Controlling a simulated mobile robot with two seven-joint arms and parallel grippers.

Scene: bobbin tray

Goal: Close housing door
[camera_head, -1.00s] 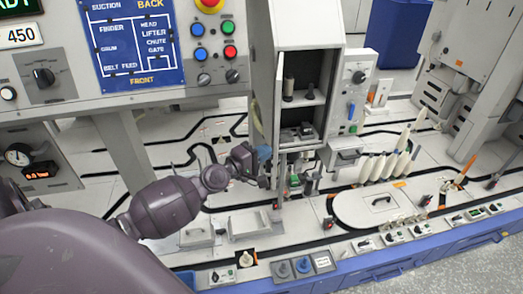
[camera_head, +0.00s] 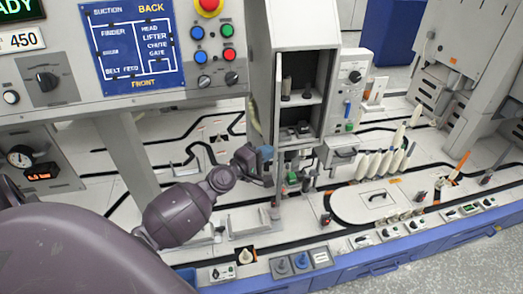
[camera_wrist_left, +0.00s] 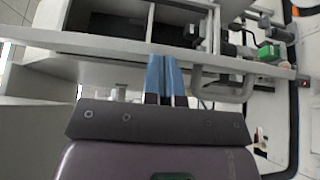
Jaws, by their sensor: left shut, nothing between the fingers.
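The housing (camera_head: 305,38) is a tall grey cabinet in the middle of the head view. Its front is open, showing dark shelves with small parts. Its door (camera_head: 263,100) stands swung open on the left side, seen nearly edge-on. In the left wrist view, the door (camera_wrist_left: 110,47) is a pale panel running across, with a curved grey handle (camera_wrist_left: 243,88) on it. My left gripper (camera_head: 265,155) has blue fingertips and is at the door's lower part. In the wrist view its fingers (camera_wrist_left: 165,75) are shut and empty, tips by the panel; contact cannot be told. My right gripper is not in view.
A control panel (camera_head: 60,65) with buttons stands at the left. A grey switch box (camera_head: 347,95) adjoins the housing on the right. Several white bobbins (camera_head: 385,163) stand further right. A lidded plate (camera_head: 375,205) and small fixtures lie on the white deck.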

